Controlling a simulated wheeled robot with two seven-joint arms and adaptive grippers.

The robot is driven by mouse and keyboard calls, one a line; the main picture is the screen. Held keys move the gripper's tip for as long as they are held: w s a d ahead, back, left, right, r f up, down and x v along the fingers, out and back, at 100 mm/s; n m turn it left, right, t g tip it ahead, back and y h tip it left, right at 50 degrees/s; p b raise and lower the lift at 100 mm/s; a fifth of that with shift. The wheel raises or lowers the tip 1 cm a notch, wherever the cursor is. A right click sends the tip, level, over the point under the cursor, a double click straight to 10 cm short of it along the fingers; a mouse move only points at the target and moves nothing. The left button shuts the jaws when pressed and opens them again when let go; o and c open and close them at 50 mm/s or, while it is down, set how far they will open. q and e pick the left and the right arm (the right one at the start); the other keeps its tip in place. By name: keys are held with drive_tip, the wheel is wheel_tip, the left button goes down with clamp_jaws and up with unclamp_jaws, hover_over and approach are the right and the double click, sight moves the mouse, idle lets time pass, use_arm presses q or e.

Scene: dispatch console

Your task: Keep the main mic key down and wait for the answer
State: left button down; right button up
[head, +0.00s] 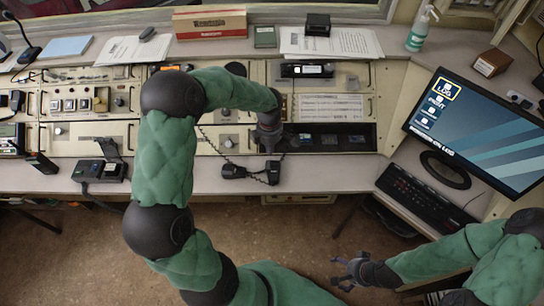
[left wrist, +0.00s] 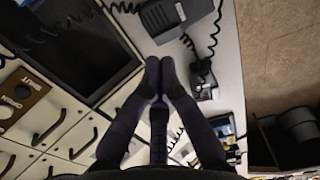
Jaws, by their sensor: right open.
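My left gripper (head: 268,148) points down at the front of the console, with its fingertips together and nothing visible between them. A gooseneck desk mic (head: 25,50) stands at the far left. No labelled main mic key can be made out. My right gripper (head: 342,272) is open and empty above the floor.
A monitor (head: 485,125) and keyboard (head: 425,200) stand at the right. A black recessed panel (head: 350,137) lies right of my left gripper. A black cradle device (head: 100,170) sits on the left ledge. The ledge (head: 325,172) right of the hand mic is clear.

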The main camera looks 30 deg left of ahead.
use_arm(q)
wheel_tip(320, 180, up, 7)
drive_tip(key=p, duration=0.1)
drive_tip(key=shift+w+a, duration=0.2)
drive_tip(key=shift+a, duration=0.15)
drive_tip(key=shift+f, duration=0.1)
